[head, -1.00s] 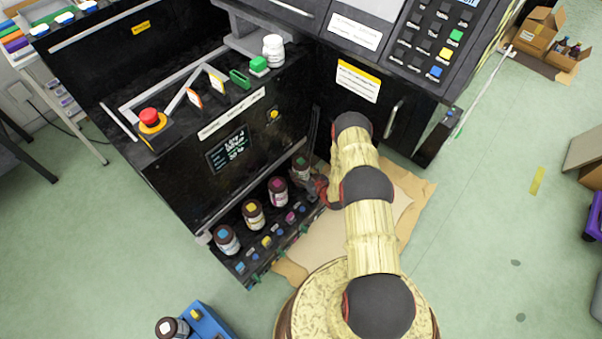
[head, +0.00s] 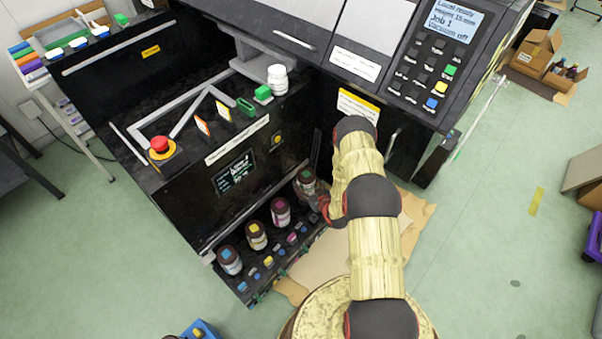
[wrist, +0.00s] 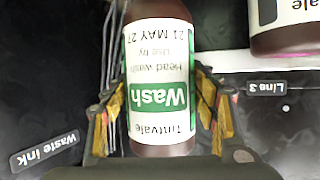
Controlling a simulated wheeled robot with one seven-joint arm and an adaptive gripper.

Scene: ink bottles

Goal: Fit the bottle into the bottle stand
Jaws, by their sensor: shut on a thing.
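A dark brown bottle (wrist: 158,60) with a white and green "Wash" label stands between the fingers of my gripper (wrist: 160,115) in the wrist view. The fingers are shut on its two sides. In the head view this bottle (head: 306,179) has a green mark on top and is at the far right end of a row of ink bottles on the black machine's low shelf. My gripper (head: 324,207) is partly hidden by my arm there. I cannot tell whether the bottle's base rests on the shelf. No separate bottle stand can be clearly made out.
Blue (head: 230,260), yellow (head: 256,236) and magenta (head: 281,212) marked bottles stand left of the held one. Small coloured knobs line the shelf front. "Waste ink" (wrist: 46,150) and "Line 3" (wrist: 266,88) tags show in the wrist view. A blue object (head: 203,330) is at the bottom edge.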

